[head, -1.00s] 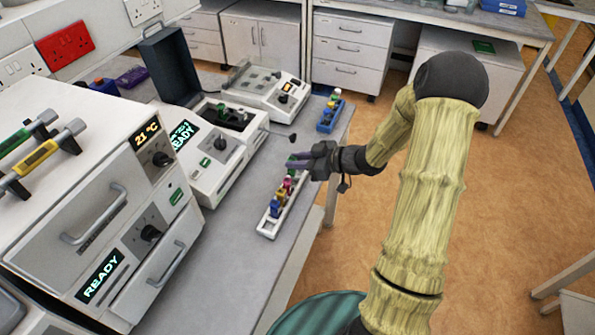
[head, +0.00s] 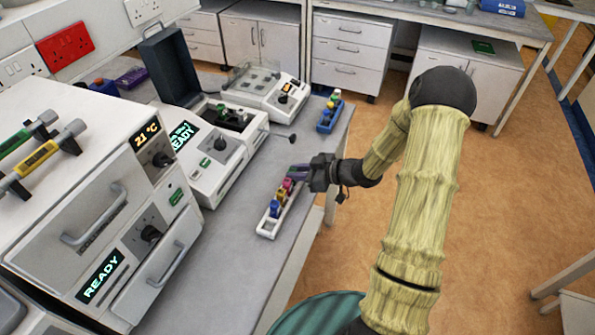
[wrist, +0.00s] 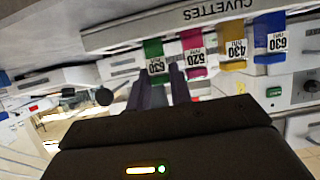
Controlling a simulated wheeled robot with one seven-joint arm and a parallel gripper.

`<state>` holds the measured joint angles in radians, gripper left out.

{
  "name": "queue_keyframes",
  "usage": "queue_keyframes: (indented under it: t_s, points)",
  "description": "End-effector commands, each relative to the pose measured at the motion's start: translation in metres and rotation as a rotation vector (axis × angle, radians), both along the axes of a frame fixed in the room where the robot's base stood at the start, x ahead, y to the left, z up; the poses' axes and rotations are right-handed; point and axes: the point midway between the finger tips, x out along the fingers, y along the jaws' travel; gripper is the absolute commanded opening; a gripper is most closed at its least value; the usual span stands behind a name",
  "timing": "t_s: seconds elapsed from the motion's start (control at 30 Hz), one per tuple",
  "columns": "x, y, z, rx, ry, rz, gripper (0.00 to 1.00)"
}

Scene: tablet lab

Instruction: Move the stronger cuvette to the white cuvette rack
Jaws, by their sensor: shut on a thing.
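The white cuvette rack (head: 266,230) stands on the bench near its right edge. It holds a blue cuvette (head: 274,207), a yellow cuvette (head: 282,195) and a magenta cuvette (head: 288,185). The wrist view shows the rack upside down, marked CUVETTES (wrist: 214,11), with a green cuvette (wrist: 154,58) at the end of the row beside the magenta one (wrist: 194,52). My gripper (head: 296,171) is at the rack's far end. Its purple fingers (wrist: 167,80) are shut on the green cuvette, which appears to be in or just at the rack. Whether it is fully seated is unclear.
A blue rack (head: 328,116) with small coloured-capped items stands farther back. An instrument with an open dark lid (head: 172,65) and a READY display (head: 182,134) is left of the rack. A large white unit (head: 100,200) fills the left. Bare bench lies between.

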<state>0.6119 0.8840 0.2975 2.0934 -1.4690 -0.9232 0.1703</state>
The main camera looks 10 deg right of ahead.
Motion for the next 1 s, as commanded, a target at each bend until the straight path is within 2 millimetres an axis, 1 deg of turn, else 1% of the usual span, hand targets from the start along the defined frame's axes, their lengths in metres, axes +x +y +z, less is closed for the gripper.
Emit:
queue_keyframes:
  t_s: [0.03,0.07,0.33,0.47,0.67,1.0]
  points:
    - [0.000,0.000,-0.001,0.000,0.000,0.000,0.25]
    - [0.000,0.000,-0.001,0.000,0.000,0.000,0.30]
    - [0.000,0.000,0.000,0.000,0.000,0.000,0.30]
    - [-0.001,-0.001,0.004,-0.001,-0.001,-0.001,0.30]
    - [-0.015,-0.022,0.013,-0.001,-0.002,-0.003,0.30]
    - [-0.051,-0.071,0.039,-0.002,-0.001,-0.004,0.30]
